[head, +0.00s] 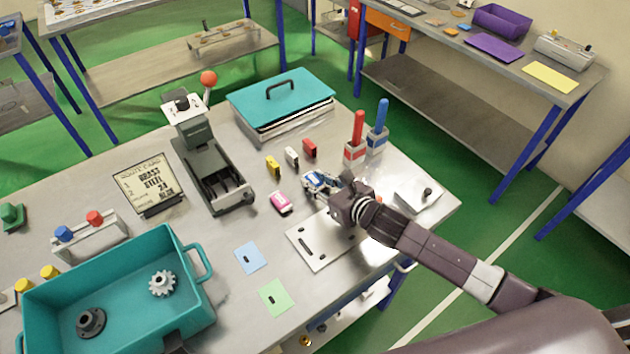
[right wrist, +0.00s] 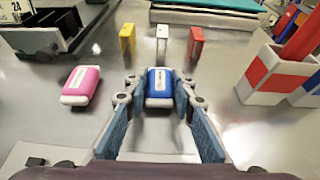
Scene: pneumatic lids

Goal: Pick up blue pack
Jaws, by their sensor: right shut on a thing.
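The blue pack (head: 316,181) is a small blue block with a white label, on the grey workbench (head: 225,227). In the right wrist view the blue pack (right wrist: 159,84) sits between the two fingertips of my right gripper (right wrist: 160,97), which is shut on it. In the head view my right gripper (head: 324,187) reaches it from the right and partly covers it. I cannot tell whether the pack is clear of the bench. My left gripper is not in view.
A pink pack (head: 281,202) lies just left of the blue one. Yellow (head: 273,167), white (head: 292,156) and red (head: 310,148) blocks stand behind. Red (head: 355,150) and blue (head: 377,137) handled holders stand behind right. A white plate (head: 318,252) lies in front.

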